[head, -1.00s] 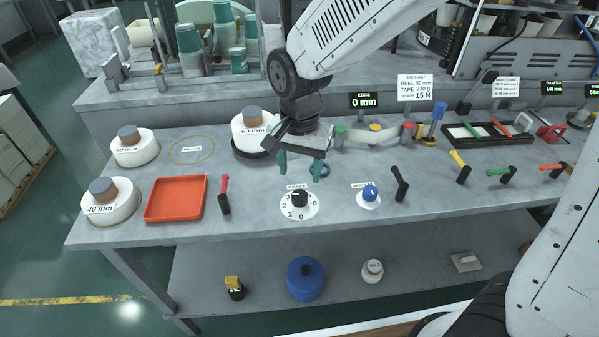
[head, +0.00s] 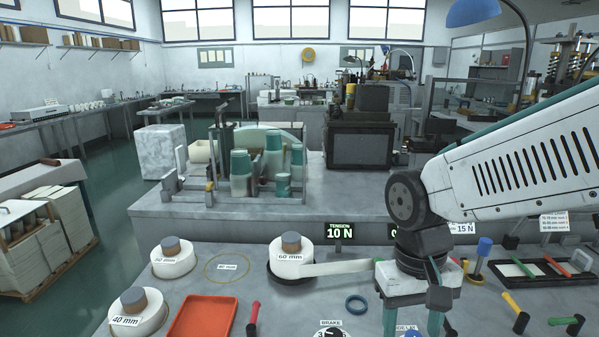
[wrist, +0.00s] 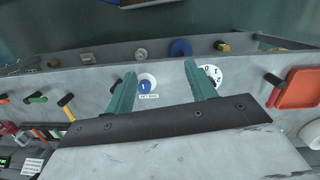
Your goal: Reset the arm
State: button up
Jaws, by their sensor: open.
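My gripper (head: 412,318) is open and empty above the bench, right of the 60 mm reel (head: 291,259). In the wrist view my gripper (wrist: 161,72) shows two teal fingers spread apart. The blue knob (wrist: 145,87) appears between them in the picture, and the numbered brake dial (wrist: 214,78) appears beside one finger. My arm crosses the right of the head view and hides part of the bench. A pale tape strip (head: 345,268) runs from the 60 mm reel toward my wrist, where it is hidden.
A blue ring (head: 356,304) lies left of my gripper. A red tray (head: 203,318), a 40 mm reel (head: 137,308) and a 50 mm reel (head: 172,260) stand left. A black tray (head: 530,271) and several coloured-handled tools lie right. A tension display (head: 339,234) reads 10 N.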

jog(key=s+d+r+m+t, duration=0.1)
jog(key=s+d+r+t, duration=0.1)
jog(key=s+d+r, duration=0.4)
jog(key=shift+s+d+r+t, duration=0.25)
jog(key=shift+s+d+t, duration=0.15)
jog(key=shift+s+d, duration=1.25)
dwell(1.3)
